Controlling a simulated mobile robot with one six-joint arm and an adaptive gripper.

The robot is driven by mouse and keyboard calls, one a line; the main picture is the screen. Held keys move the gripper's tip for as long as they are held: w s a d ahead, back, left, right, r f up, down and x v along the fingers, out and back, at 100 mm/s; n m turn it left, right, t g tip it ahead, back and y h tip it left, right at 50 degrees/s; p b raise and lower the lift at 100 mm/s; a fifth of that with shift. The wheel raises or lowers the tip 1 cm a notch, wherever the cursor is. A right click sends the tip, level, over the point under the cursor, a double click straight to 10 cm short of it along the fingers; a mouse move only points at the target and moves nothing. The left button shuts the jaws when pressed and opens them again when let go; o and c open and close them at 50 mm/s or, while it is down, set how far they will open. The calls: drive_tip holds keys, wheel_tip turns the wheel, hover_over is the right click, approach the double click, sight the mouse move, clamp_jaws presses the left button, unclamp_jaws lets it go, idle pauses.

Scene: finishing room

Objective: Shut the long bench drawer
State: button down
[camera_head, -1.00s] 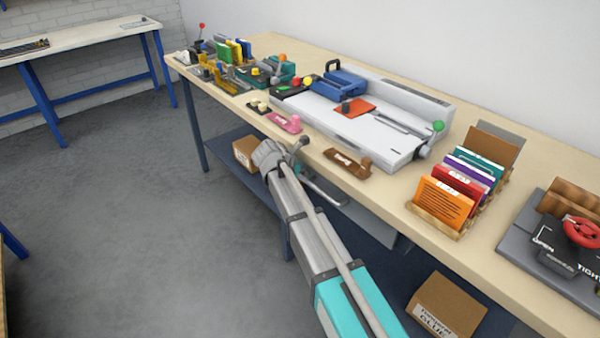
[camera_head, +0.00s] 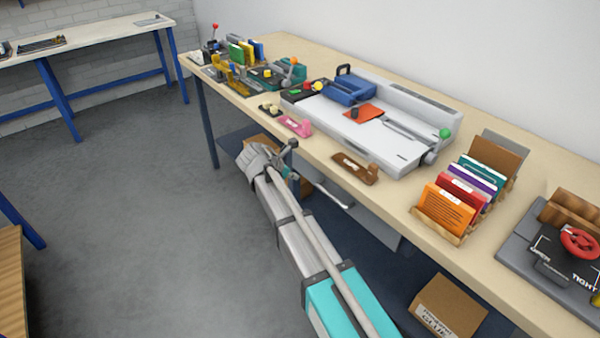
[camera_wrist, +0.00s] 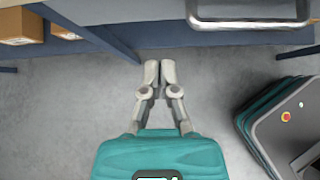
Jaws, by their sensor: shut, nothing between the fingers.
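The long drawer (camera_head: 372,229) is a grey-blue panel under the front edge of the bench (camera_head: 410,208). Its metal bar handle (camera_head: 332,196) shows just right of my gripper. Part of the drawer is hidden behind my arm and under the bench top, so how far out it stands is hard to tell. In the wrist view the handle (camera_wrist: 250,24) is at the top right, and my gripper (camera_wrist: 159,68) is apart from it, lower and to the left. The fingers are together with nothing between them, over the grey floor. In the head view my gripper (camera_head: 286,166) is beside the bench front.
The bench top holds a paper trimmer (camera_head: 375,120), a pink tool (camera_head: 295,126), a brown tool (camera_head: 355,168) and a card rack (camera_head: 455,205). Cardboard boxes (camera_head: 448,305) sit on the lower shelf. A bench leg (camera_head: 207,130) stands left. The floor (camera_head: 130,220) left is clear.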

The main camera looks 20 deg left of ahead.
drive_tip(key=p+v, duration=0.2)
drive_tip(key=v, duration=0.2)
drive_tip(key=shift+s+r, duration=0.15)
idle(0.6)
